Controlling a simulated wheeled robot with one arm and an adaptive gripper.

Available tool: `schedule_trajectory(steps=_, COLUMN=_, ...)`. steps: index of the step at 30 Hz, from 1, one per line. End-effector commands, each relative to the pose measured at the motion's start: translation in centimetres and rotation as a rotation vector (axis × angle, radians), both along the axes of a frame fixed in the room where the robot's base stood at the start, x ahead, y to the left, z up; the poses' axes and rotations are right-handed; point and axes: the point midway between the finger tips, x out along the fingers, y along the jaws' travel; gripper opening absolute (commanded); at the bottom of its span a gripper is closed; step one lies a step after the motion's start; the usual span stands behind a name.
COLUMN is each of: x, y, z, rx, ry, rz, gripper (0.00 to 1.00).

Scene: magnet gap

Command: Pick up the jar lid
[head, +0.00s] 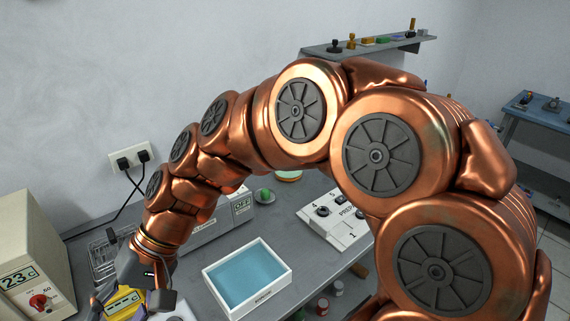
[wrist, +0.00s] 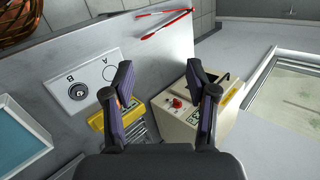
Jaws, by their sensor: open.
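I cannot make out a jar lid for certain in either view. A small round disc with a pale rim (head: 288,175) lies at the back of the bench in the head view, partly hidden by my arm; I cannot tell whether it is the lid. A dark round piece (wrist: 78,91) sits at the mark B on a white plate (wrist: 97,69) in the wrist view. My gripper (wrist: 160,76) is open, with nothing between its fingers. In the head view it hangs over the bench's left part, well left of the round disc.
A white tray with a blue inside (head: 286,283) stands right of my gripper. A box with a red knob (head: 24,262) stands at left, and a yellow device (head: 125,304) lies below my gripper. Red-handled tongs (wrist: 165,22) lie near the bench edge. A numbered panel (head: 335,224) lies farther right.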

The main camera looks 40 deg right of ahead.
Motion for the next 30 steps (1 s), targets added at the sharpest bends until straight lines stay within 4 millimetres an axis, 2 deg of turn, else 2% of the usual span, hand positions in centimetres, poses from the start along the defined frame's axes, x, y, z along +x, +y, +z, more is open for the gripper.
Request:
schedule_trajectory(steps=1, x=2.6, y=0.8, z=0.7, rx=0.102, ry=0.000, rz=-0.061, gripper=0.57)
schedule_trajectory(steps=5, x=9.3, y=1.1, z=4.3, rx=0.358, ry=-0.001, rz=-0.234, gripper=0.57)
schedule_trajectory(steps=8, x=14.9, y=-0.9, z=6.9, rx=0.549, ry=-0.001, rz=-0.388, gripper=0.57)
schedule_trajectory(steps=9, x=17.2, y=-2.4, z=7.8, rx=0.623, ry=-0.002, rz=-0.456, gripper=0.57)
schedule_trajectory(steps=11, x=20.6, y=-5.1, z=8.9, rx=0.733, ry=0.002, rz=-0.561, gripper=0.57)
schedule_trajectory(steps=12, x=22.7, y=-7.2, z=9.4, rx=0.804, ry=0.007, rz=-0.633, gripper=0.57)
schedule_trajectory(steps=14, x=25.7, y=-10.9, z=9.9, rx=0.909, ry=0.011, rz=-0.744, gripper=0.57)
schedule_trajectory(steps=15, x=27.6, y=-13.8, z=9.9, rx=0.977, ry=0.014, rz=-0.822, gripper=0.57)
schedule_trajectory(steps=17, x=30.1, y=-18.7, z=9.5, rx=1.075, ry=0.018, rz=-0.944, gripper=0.57)
schedule_trajectory(steps=18, x=31.6, y=-22.1, z=8.9, rx=1.140, ry=0.024, rz=-1.028, gripper=0.57)
schedule_trajectory(steps=20, x=33.3, y=-27.6, z=7.5, rx=1.237, ry=0.033, rz=-1.153, gripper=0.57)
schedule_trajectory(steps=21, x=34.0, y=-31.2, z=6.4, rx=1.297, ry=0.037, rz=-1.235, gripper=0.57)
schedule_trajectory(steps=25, x=34.9, y=-43.1, z=1.3, rx=1.474, ry=0.054, rz=-1.507, gripper=0.57)
schedule_trajectory(steps=27, x=34.3, y=-49.0, z=-2.2, rx=1.561, ry=0.065, rz=-1.643, gripper=0.57)
schedule_trajectory(steps=30, x=32.5, y=-56.0, z=-7.0, rx=1.668, ry=0.078, rz=-1.815, gripper=0.57)
